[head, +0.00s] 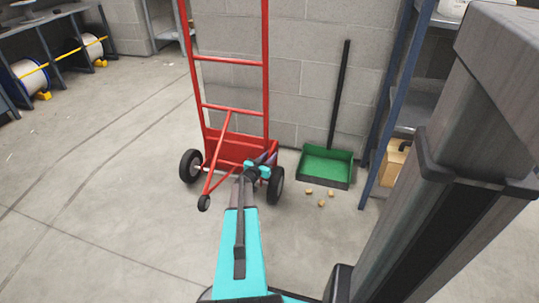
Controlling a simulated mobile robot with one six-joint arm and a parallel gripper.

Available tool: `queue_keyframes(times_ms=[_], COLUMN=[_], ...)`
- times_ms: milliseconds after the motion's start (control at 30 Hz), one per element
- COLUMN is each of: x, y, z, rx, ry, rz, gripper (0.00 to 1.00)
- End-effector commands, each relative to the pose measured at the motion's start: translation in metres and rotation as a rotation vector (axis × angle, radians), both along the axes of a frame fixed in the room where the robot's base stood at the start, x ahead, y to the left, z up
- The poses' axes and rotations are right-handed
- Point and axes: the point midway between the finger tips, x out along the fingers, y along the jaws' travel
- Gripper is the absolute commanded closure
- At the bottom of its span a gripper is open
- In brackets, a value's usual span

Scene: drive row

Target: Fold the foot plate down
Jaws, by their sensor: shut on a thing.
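A red hand truck (235,107) stands upright against the block wall in the head view, with black wheels at its left and right. Its red foot plate (222,146) shows as a broad panel low between the wheels, folded up close to the frame. My gripper (259,166), with teal fingers, is at the right side of the plate, just above the right wheel (276,185). It is shut on the foot plate's right part. My wrist and fingers hide that part of the plate, so the exact grip is hard to see.
A slanted red strut with a small black wheel (204,203) sticks out in front of the truck. A green dustpan (326,167) and several small tan pieces (321,203) lie to the right, near a blue shelf post (386,110). The floor at left is clear.

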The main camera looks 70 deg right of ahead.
Motion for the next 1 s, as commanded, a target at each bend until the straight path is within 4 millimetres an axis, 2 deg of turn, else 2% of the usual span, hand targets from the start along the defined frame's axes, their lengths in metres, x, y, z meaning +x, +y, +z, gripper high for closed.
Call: queue_keyframes(times_ms=[33, 333, 367, 433, 1000], x=[-0.0088, -0.0088, -0.0088, -0.0084, -0.0018], y=[-0.0022, -0.0026, -0.0026, -0.0029, -0.0042], z=[0.0018, 0.0014, 0.0013, 0.0015, 0.0035], rx=[-0.004, -0.004, -0.004, -0.004, -0.004], ry=[-0.006, -0.006, -0.006, -0.006, -0.001], rz=[-0.020, -0.019, -0.019, -0.018, -0.005], gripper=[1.00, 1.00, 0.75, 0.63, 0.63])
